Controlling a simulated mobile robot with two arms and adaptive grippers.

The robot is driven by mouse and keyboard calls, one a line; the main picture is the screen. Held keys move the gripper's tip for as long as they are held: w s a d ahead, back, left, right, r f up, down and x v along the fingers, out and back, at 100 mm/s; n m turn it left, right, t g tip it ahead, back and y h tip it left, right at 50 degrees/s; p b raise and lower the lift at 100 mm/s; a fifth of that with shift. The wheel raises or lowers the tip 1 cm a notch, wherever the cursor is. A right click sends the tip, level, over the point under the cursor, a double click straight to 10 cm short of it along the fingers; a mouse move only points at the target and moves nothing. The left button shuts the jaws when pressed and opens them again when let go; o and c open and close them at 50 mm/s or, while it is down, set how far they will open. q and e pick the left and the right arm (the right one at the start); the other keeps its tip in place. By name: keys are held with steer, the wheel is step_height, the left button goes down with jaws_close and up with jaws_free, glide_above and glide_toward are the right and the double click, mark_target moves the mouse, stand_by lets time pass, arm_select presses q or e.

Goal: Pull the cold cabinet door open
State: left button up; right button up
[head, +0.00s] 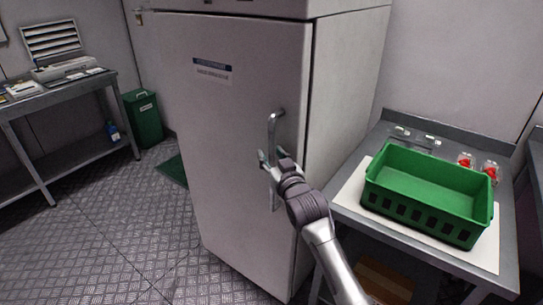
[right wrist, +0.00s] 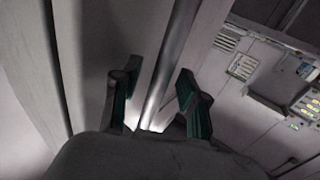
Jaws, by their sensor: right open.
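The cold cabinet (head: 347,107) is a tall pale unit in the middle of the head view. Its door (head: 225,130) faces me and looks shut. A vertical metal bar handle (head: 272,130) sits near the door's right edge. My right gripper (head: 268,160) is at the handle, with its fingers around the bar's middle. In the right wrist view the handle (right wrist: 168,68) runs between the two open fingers (right wrist: 158,98), which have green pads. Gaps show on both sides of the bar. My left gripper is not in view.
A green crate (head: 425,215) stands on a side table (head: 340,205) right of the cabinet, near small packs with red contents (head: 490,171). A green bin (head: 144,118) and a bench (head: 60,82) are at the left. The floor (head: 130,225) before the door is clear.

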steer(key=shift+w, duration=0.2)
jaws_close()
stand_by(0.4)
